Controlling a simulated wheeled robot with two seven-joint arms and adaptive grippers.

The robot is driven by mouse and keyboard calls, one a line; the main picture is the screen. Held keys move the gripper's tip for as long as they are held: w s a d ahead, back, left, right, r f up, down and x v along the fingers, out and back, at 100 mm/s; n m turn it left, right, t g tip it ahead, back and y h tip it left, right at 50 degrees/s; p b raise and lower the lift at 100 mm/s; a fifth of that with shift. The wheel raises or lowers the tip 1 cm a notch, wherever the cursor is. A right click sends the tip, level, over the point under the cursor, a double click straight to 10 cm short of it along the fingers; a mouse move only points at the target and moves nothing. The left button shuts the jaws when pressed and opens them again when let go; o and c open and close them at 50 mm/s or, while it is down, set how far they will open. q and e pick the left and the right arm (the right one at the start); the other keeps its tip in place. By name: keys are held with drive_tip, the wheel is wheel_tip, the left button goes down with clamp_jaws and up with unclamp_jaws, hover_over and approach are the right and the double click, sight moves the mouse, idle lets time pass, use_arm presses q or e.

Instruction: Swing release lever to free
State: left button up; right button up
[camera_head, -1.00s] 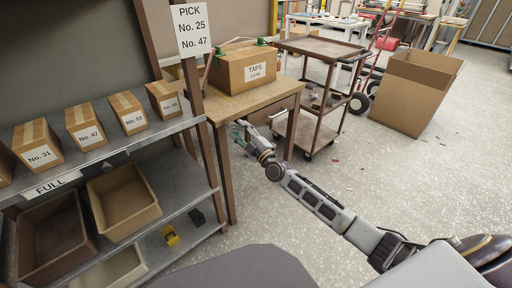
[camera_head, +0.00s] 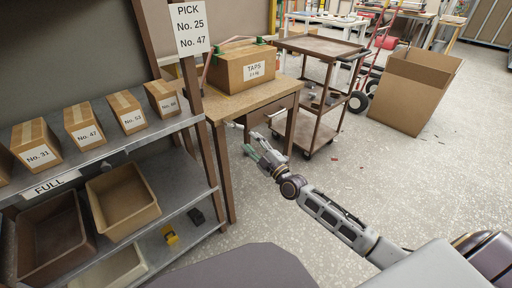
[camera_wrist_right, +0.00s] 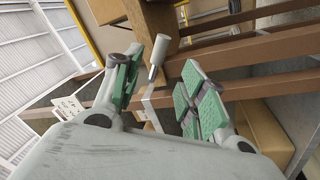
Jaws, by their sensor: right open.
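The release lever (camera_wrist_right: 160,52) shows in the right wrist view as a pale cylindrical grip on a thin metal rod with a bent light bracket below. In the head view a small pale rod, likely this lever (camera_head: 234,124), sticks out under the front edge of the wooden table (camera_head: 228,107). My right gripper (camera_head: 254,143) is open and empty in front of the table. In the wrist view its green-padded fingers (camera_wrist_right: 160,85) are spread, with the lever seen between and beyond them, apparently untouched. My left gripper is out of view.
A cardboard box labelled TAPS (camera_head: 245,69) stands on the table. A brown trolley (camera_head: 318,48) is behind, and an open carton (camera_head: 413,90) is at right. The shelf (camera_head: 190,118) at left holds numbered boxes and bins. The speckled floor at right is mostly clear.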

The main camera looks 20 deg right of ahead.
drive_tip(key=shift+v, duration=0.95)
drive_tip(key=shift+a, duration=0.15)
